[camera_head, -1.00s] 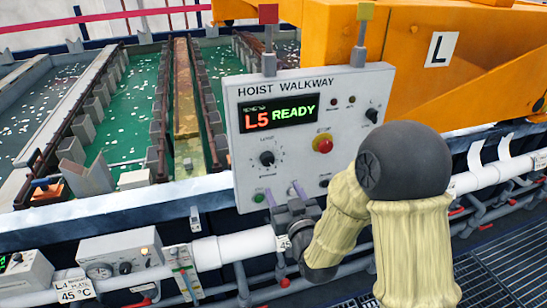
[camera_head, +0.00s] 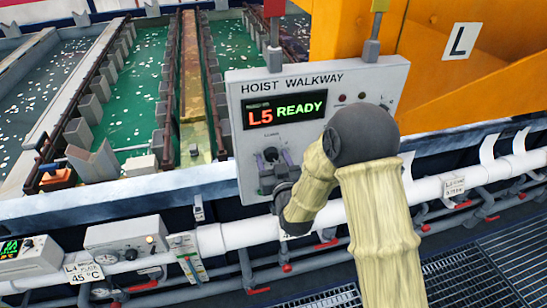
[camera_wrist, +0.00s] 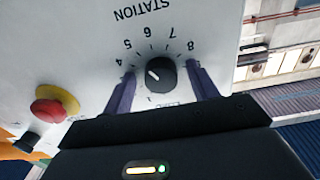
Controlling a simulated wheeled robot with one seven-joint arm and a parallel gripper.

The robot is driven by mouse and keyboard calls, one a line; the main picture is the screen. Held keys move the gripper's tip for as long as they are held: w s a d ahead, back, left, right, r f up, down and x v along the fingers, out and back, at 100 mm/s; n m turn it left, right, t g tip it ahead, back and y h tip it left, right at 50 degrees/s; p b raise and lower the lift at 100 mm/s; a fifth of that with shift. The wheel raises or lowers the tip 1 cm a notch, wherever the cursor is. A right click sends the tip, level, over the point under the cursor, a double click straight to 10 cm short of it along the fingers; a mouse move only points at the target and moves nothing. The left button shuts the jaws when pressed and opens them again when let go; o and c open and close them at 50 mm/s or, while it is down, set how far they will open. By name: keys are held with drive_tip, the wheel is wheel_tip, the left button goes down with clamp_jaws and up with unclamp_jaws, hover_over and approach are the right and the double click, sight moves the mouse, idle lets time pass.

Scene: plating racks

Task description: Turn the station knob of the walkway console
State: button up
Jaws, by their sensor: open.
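The walkway console (camera_head: 232,110) is a pale panel marked HOIST WALKWAY, with a display reading L5 READY. Its station knob (camera_wrist: 160,73) is black and round, with a white pointer line and a numbered dial around it, upside down in the wrist view. My gripper (camera_wrist: 163,88) is open, with one purple finger on each side of the knob. A gap seems to show on both sides, so I cannot tell that either finger touches it. In the head view my gripper (camera_head: 271,158) is at the knob, which it partly hides.
A red stop button (camera_wrist: 54,106) with a yellow surround is beside the dial in the wrist view; my arm hides it in the head view. A white pipe (camera_head: 240,232) runs below the console. Green tanks (camera_head: 125,105) lie behind at left.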

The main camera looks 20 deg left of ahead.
drive_tip(key=shift+s, duration=0.1)
drive_tip(key=shift+c, duration=0.2)
drive_tip(key=shift+s, duration=0.1)
drive_tip(key=c, duration=0.4)
drive_tip(key=shift+d, duration=0.15)
drive_tip(key=c, duration=0.6)
drive_tip(key=shift+o, duration=0.2)
drive_tip(key=shift+f+b, duration=0.1)
drive_tip(key=shift+b, duration=0.4)
